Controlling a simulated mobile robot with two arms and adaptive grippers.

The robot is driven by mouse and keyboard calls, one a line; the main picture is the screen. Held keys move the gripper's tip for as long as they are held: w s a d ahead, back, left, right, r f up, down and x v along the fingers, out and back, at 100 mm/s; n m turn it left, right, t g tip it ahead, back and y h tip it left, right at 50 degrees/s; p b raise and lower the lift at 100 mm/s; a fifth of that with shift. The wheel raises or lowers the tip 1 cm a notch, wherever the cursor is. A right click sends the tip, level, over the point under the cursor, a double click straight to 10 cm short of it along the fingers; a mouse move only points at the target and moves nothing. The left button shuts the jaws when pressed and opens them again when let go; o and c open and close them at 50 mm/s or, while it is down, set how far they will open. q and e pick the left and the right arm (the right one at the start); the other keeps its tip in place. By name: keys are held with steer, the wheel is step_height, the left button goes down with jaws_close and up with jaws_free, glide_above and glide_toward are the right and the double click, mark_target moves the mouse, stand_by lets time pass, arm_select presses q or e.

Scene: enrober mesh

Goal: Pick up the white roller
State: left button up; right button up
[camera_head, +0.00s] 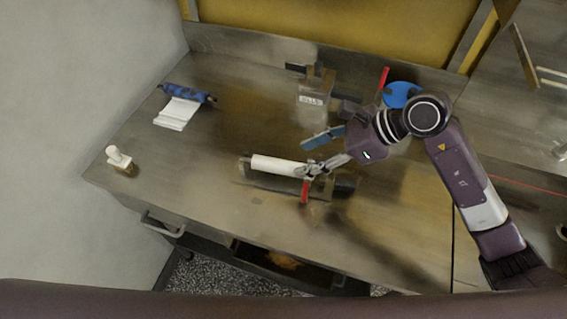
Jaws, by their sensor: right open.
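The white roller (272,165) lies near the middle of the metal table, along the top of a dark metallic piece (262,182). Its right end is partly hidden by my right gripper (305,157). My right arm comes in from the right, and its gripper is open at the roller's right end. I cannot tell whether its fingers touch the roller. My left gripper is not in view.
A labelled clear container (312,100) stands behind the gripper, and a round blue item (401,94) lies near my arm. A blue roll with white sheets (178,112) and a white-topped object (119,160) are at left.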

mark_target(291, 164)
steer(key=p+x, duration=0.1)
steer(key=x, duration=0.2)
steer(key=p+x, duration=0.1)
steer(key=x, duration=0.1)
steer(key=shift+s+a+f+p, duration=0.1)
steer(key=shift+s+a+p, duration=0.15)
steer(key=shift+a+p, duration=0.1)
steer(key=shift+a+f, duration=0.15)
steer(key=shift+f, duration=0.15)
steer(key=shift+c, duration=0.5)
steer(key=shift+w, duration=0.1)
jaws_close()
